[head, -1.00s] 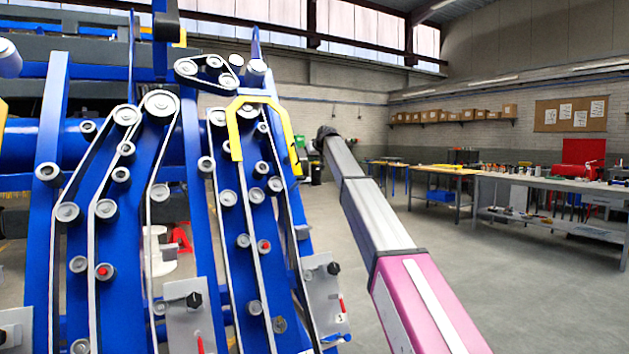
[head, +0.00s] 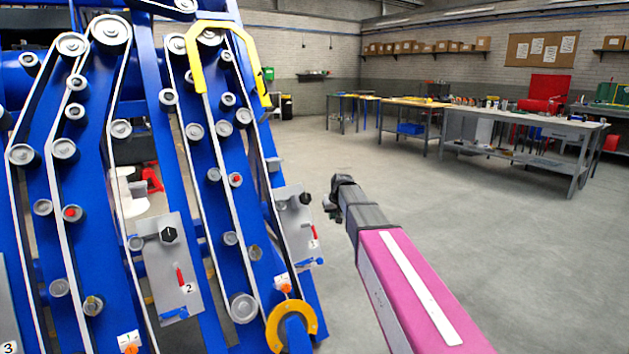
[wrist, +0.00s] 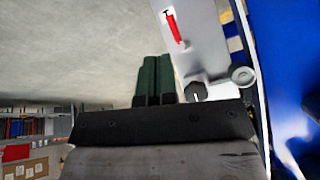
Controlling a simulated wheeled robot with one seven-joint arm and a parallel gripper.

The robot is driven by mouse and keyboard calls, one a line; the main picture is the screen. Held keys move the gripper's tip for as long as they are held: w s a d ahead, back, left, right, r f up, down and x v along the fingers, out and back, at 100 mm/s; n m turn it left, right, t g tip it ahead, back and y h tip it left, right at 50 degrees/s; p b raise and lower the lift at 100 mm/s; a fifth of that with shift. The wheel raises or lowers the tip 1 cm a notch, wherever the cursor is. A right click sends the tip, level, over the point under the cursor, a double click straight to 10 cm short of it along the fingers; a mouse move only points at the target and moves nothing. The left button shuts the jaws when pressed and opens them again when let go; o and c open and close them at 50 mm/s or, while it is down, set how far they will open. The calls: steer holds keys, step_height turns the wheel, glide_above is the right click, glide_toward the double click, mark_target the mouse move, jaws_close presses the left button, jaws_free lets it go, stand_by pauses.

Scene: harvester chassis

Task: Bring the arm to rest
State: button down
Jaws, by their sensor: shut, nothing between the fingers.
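My gripper (head: 333,208) shows as a small dark shape at the far end of my pink and grey arm, right of the blue harvester chassis (head: 228,190). In the wrist view its two dark green fingers (wrist: 154,78) lie side by side, shut and empty. A grey plate (wrist: 204,35) with a red lever (wrist: 173,26) and a black knob (wrist: 196,91) stands just right of the fingers there. I cannot tell whether they touch it. In the head view, a grey plate (head: 292,212) on the chassis side is close left of my gripper.
Belts and rollers cover the chassis, with a yellow bracket (head: 228,26) at its top and an orange-yellow ring (head: 292,318) low down. Workbenches (head: 560,128) and a shelf of boxes (head: 425,50) stand along the back. Open concrete floor (head: 540,260) lies right of my arm.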

steer(key=s+d+f+m+g, duration=0.1)
steer(key=s+d+f, duration=0.3)
steer(key=s, duration=0.7)
steer(key=s+d+f+m+g+h, duration=0.1)
steer(key=s+d+f, duration=0.3)
steer(key=s+f, duration=0.4)
steer(key=s+d+f+g+h, duration=0.1)
steer(key=s+f, duration=0.4)
steer(key=s, duration=0.9)
steer(key=d+g, duration=0.1)
steer(key=d, duration=0.1)
steer(key=shift+s+d+f+m, duration=0.2)
steer(key=shift+d+f+m, duration=0.2)
